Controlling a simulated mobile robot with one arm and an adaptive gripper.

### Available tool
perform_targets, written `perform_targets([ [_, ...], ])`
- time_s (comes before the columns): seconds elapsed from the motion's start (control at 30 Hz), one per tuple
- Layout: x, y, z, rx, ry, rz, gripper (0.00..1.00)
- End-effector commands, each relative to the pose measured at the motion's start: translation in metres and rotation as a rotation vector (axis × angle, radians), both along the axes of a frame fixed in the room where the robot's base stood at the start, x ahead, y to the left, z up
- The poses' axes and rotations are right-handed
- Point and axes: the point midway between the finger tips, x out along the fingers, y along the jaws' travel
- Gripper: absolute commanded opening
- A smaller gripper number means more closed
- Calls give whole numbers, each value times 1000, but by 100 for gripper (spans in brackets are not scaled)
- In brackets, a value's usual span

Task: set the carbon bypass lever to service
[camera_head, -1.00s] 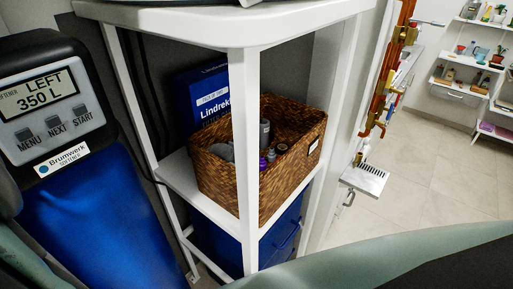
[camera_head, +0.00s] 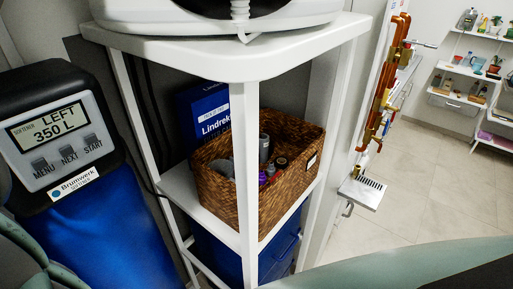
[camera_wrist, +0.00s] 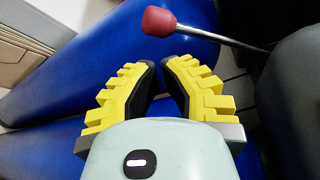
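A lever with a red knob (camera_wrist: 160,21) on a thin metal rod (camera_wrist: 215,38) shows at the top of the wrist view. The rod runs right toward a dark grey body. No label on it is readable, so I cannot tell whether it is the carbon bypass lever. My gripper (camera_wrist: 159,66) has yellow and black fingers, parted by a narrow gap with nothing between them. In the picture the knob lies just beyond the fingertips, apart from them. The gripper is not visible in the head view.
Blue vessels (camera_wrist: 120,40) lie behind the fingers. In the head view, a softener with display (camera_head: 47,127) stands left. A white shelf unit (camera_head: 245,150) holds a wicker basket (camera_head: 222,203) and a blue box (camera_head: 210,105). Copper pipework (camera_head: 385,90) is at right; floor beyond is clear.

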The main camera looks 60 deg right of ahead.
Motion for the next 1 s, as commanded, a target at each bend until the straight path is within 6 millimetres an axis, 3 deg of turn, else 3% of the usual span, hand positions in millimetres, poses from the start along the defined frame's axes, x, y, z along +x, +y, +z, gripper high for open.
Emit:
perform_targets([
  [0.4, 17, 32, -6, -2, -1, 3, 0],
  [1.0, 19, 35, -6, 1, 2, 0, 0],
])
